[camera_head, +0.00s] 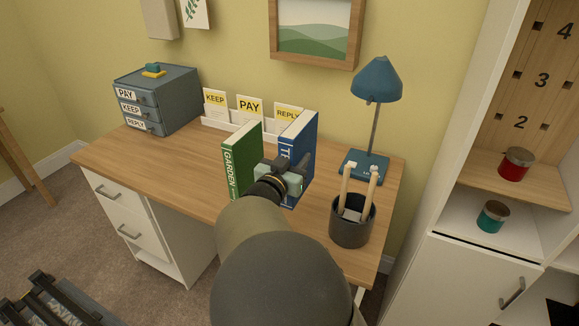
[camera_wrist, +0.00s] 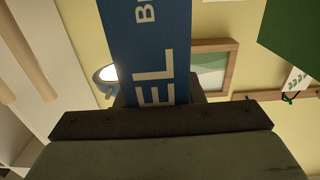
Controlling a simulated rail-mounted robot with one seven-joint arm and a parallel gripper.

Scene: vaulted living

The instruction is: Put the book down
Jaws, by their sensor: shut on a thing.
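A blue book (camera_head: 305,133) stands upright above or on the wooden desk (camera_head: 190,176); my arm hides its lower part, so I cannot tell whether it touches the desk. My gripper (camera_head: 290,172) is shut on it. In the wrist view the blue book (camera_wrist: 150,50) rises from between the fingers (camera_wrist: 160,105), with white letters on its spine. A green book (camera_head: 241,160) marked GARDEN stands upright to the left of the gripper. Part of it shows in the wrist view (camera_wrist: 292,38).
A black cup (camera_head: 351,228) with wooden sticks and a blue lamp (camera_head: 376,85) are at right. A white card holder (camera_head: 225,128) stands behind the books. A drawer box (camera_head: 157,100) is at back left. The desk's left part is clear.

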